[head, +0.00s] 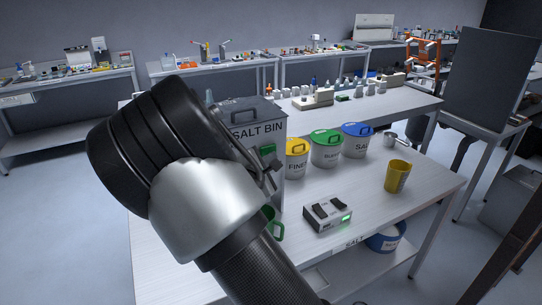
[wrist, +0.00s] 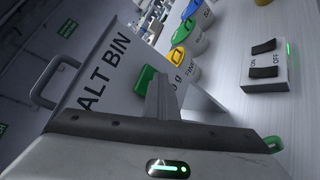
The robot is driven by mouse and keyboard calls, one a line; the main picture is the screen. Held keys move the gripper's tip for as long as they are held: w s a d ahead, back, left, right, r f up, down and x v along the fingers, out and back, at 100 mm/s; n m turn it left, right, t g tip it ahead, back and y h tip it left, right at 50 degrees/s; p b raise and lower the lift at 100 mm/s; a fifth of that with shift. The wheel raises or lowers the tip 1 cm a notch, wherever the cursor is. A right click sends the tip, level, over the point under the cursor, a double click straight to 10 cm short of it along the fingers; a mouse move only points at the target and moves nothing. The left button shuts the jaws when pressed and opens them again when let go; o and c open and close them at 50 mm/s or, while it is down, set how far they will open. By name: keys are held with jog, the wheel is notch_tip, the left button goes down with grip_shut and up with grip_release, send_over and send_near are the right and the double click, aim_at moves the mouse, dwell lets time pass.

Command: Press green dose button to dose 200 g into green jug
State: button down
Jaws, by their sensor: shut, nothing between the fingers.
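The grey salt bin (head: 270,112) stands on the bench behind my arm, and its lettered front shows tilted in the wrist view (wrist: 118,50). The green dose button (head: 268,150) is on the bin's front; it also shows in the wrist view (wrist: 144,80), partly behind my finger. My gripper (wrist: 158,82) is shut and empty, its tip right by the button's edge; I cannot tell whether they touch. The green jug (head: 275,228) stands below, mostly hidden by my arm; only a green edge (wrist: 274,143) shows in the wrist view.
A switch box (head: 328,214) with two black rockers and a lit green lamp sits right of the jug. Yellow (head: 296,160), green (head: 326,150) and blue (head: 357,141) lidded tubs stand right of the bin. A yellow jug (head: 397,177) stands farther right.

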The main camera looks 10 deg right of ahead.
jog(key=shift+s, duration=0.1)
jog(key=shift+s+d+b, duration=0.2)
jog(key=shift+s+b, duration=0.05)
jog(key=shift+s, duration=0.3)
jog(key=shift+s+d+b, duration=0.15)
jog(key=shift+s+b, duration=0.1)
jog(key=shift+s, duration=0.3)
jog(key=s, duration=0.1)
jog(key=s+d+b, duration=0.1)
jog(key=s, duration=0.2)
jog(key=shift+s+d+b, duration=0.3)
jog(key=shift+s, duration=0.05)
